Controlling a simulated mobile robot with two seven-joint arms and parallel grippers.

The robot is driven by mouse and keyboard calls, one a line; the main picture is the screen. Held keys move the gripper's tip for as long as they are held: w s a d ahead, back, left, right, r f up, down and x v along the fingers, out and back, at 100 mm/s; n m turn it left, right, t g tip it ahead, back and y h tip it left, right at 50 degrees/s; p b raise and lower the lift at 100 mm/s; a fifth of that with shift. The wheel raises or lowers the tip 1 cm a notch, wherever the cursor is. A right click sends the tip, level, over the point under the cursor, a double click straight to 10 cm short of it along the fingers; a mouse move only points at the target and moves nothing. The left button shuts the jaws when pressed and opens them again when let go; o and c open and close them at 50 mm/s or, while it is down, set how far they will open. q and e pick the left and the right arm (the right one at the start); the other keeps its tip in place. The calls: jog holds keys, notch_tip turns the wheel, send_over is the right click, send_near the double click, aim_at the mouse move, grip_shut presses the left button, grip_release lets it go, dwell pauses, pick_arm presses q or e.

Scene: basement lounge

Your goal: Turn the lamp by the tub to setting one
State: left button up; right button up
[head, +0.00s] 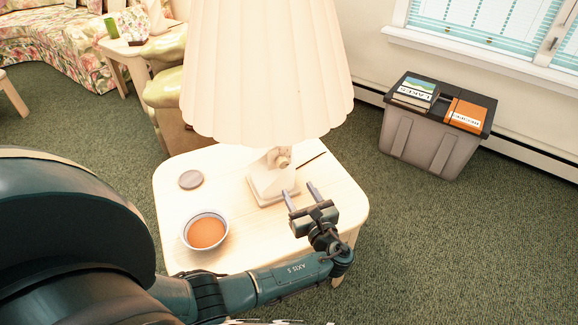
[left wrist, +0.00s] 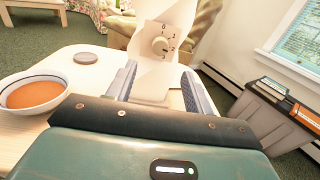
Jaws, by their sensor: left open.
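A lamp with a large pleated cream shade (head: 265,75) and a pale base (head: 272,190) stands on a light wood side table (head: 335,210). The grey tub (head: 425,150) stands on the carpet to the right. In the left wrist view, a round dial knob (left wrist: 160,45) sits on the lamp's front, with numbers around its right side; its pointer is too small to read surely. My left gripper (head: 300,190) is open and empty, in front of the lamp base. Its fingers (left wrist: 158,78) point toward the lamp, below the knob and apart from it. My right gripper is not in view.
A bowl of orange soup (head: 206,231) and a round grey coaster (head: 190,179) are on the table, left of the lamp. Books (head: 415,92) lie on the tub lid. An armchair (head: 165,90) stands behind the table. Carpet right of the table is clear.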

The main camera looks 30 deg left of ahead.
aim_at(284, 165)
pick_arm(q)
jog(key=b+x, duration=0.1)
jog(key=x, duration=1)
jog(key=shift+d, duration=0.1)
jog(key=shift+c, duration=0.4)
jog(key=c, duration=0.9)
